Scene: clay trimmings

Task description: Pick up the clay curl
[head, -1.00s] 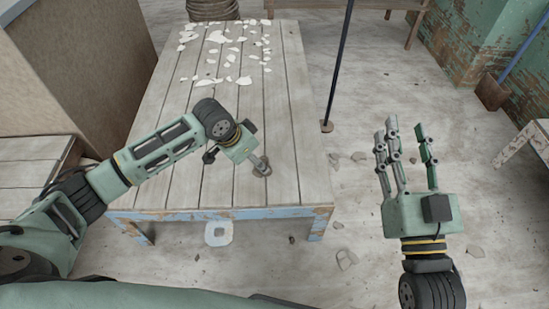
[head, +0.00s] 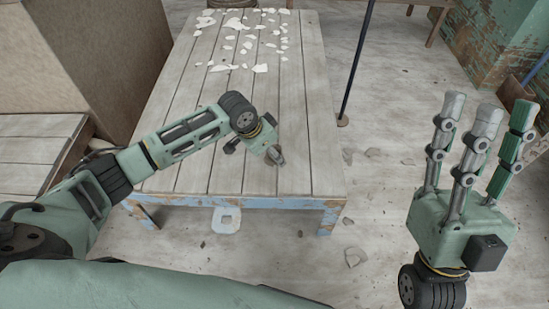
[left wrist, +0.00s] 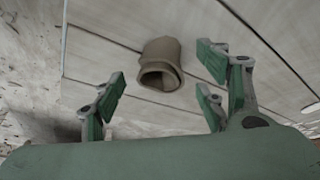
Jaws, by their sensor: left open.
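The clay curl (left wrist: 161,66) is a brown, rolled piece, hollow at its near end. In the left wrist view it lies on grey wooden planks. My left gripper (left wrist: 160,88) is open, with its green-padded fingers on both sides of the curl and no visible contact. In the head view my left gripper (head: 268,150) is low over the near right part of the table (head: 215,172); I cannot clearly make out the curl there. My right gripper (head: 478,150) is open and empty, fingers pointing up, right of the table.
Several white flakes (head: 260,68) are scattered over the table's far part. A dark pole (head: 358,60) stands right of the table. A large brown block (head: 95,60) stands at the left.

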